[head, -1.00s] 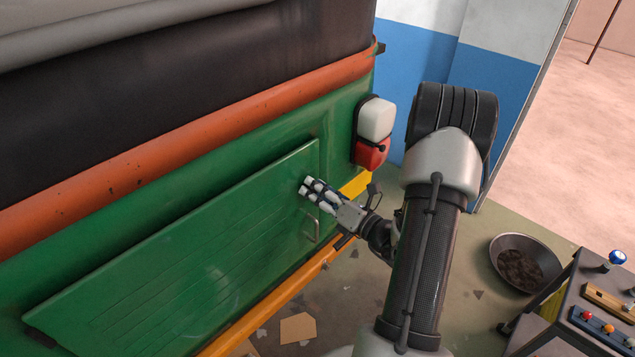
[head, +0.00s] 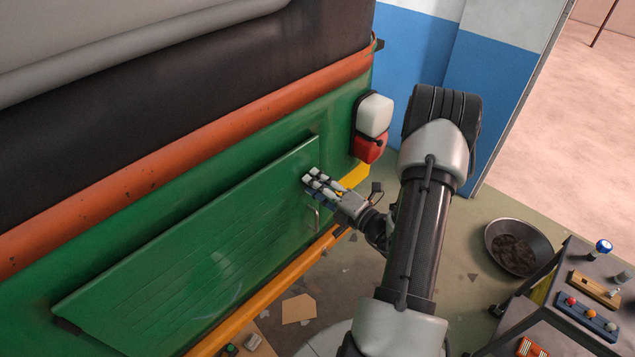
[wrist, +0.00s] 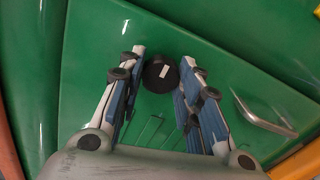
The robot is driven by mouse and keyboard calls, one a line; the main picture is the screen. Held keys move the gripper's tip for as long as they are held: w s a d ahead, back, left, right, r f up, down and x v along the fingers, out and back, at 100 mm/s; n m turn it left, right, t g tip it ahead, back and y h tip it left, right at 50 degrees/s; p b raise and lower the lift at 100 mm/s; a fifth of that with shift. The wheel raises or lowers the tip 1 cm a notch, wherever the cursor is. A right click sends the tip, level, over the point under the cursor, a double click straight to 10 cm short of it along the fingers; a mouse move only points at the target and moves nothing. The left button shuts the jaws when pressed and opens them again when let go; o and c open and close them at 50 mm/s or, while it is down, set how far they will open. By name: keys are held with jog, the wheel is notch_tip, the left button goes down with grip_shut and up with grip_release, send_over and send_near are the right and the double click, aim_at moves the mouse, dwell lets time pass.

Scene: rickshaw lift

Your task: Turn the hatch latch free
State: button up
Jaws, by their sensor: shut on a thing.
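The green hatch (head: 190,250) is a ribbed panel in the vehicle's green body, and it looks closed. My gripper (head: 312,180) is at the hatch's upper right corner. In the wrist view, the latch (wrist: 160,74) is a round black knob with a small white mark on its face. My gripper's fingers (wrist: 161,66) stand on either side of the knob and are shut on it. In the head view the fingers hide the latch. A metal pull handle (wrist: 264,114) sits on the hatch beside the latch; it also shows just below my gripper in the head view (head: 317,218).
A white and red lamp (head: 372,128) juts out above and right of my gripper. A yellow bumper bar (head: 265,292) runs below the hatch. A dark pan (head: 517,248) and a tool cart (head: 585,300) stand at the right. Cardboard (head: 298,309) lies on the floor.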

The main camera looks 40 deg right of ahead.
dwell(0.4)
jog(key=o, duration=1.1)
jog(key=s, duration=0.8)
jog(key=s+d, duration=0.1)
jog(key=s, duration=0.3)
